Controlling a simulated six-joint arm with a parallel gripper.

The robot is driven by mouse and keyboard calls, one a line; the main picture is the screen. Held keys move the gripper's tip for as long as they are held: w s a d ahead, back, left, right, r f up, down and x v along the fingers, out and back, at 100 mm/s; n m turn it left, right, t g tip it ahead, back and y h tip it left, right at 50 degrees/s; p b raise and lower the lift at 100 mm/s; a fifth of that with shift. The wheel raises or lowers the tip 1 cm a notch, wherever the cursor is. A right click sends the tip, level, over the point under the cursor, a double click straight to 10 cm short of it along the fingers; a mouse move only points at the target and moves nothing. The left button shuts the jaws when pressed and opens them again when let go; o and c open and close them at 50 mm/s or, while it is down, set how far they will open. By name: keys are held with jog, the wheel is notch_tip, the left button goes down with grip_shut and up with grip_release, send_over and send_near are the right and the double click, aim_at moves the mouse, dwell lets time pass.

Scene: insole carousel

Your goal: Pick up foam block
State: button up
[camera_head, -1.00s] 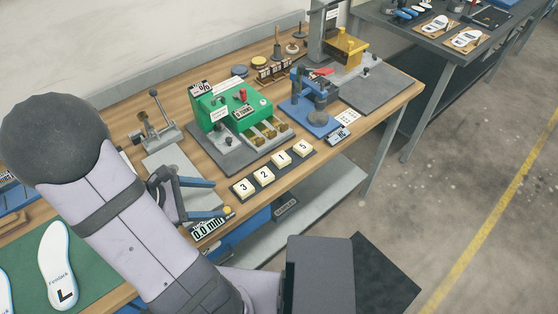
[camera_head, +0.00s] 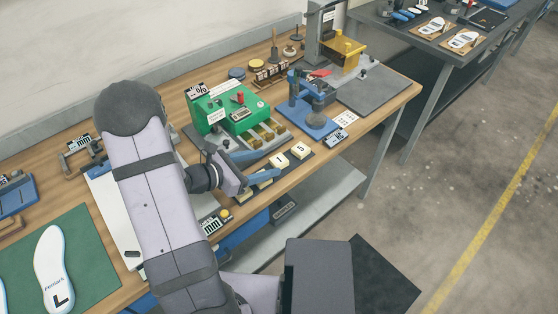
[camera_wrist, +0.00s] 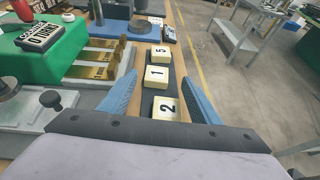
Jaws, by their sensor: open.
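The foam blocks are cream with black numbers and stand in a row on dark strips along the bench's front edge. In the wrist view, block 2 (camera_wrist: 166,108) is nearest, then block 1 (camera_wrist: 156,74), then block 5 (camera_wrist: 160,54). In the head view, block 1 (camera_head: 279,160) and block 5 (camera_head: 300,150) show clear; the nearer blocks are partly hidden by my gripper. My gripper (camera_head: 280,158) is open, with its two blue fingers apart. In the wrist view, my gripper (camera_wrist: 160,80) has a finger on each side of the row, and nothing is clamped.
A green machine (camera_head: 226,107) with brass slots stands just left of the row. A blue press (camera_head: 312,108) stands beyond it. A green mat (camera_head: 90,240) with a white insole (camera_head: 53,268) lies at lower left. Open floor lies right of the bench.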

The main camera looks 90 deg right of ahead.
aim_at(279, 160)
jog(key=shift+w+f+p+x, duration=0.1)
jog(key=shift+p+x, duration=0.4)
jog(key=shift+x, duration=0.85)
jog(key=shift+w+f+p+x, duration=0.15)
jog(key=shift+p+x, duration=0.3)
jog(key=shift+x, duration=0.9)
jog(key=shift+c, duration=0.3)
jog(key=c, duration=1.1)
jog(key=shift+o, duration=0.2)
jog(key=shift+d+r, duration=0.1)
jog(key=shift+r, duration=0.15)
notch_tip(279, 160, up, 10)
jog(key=b, duration=0.1)
jog(key=shift+f, duration=0.2)
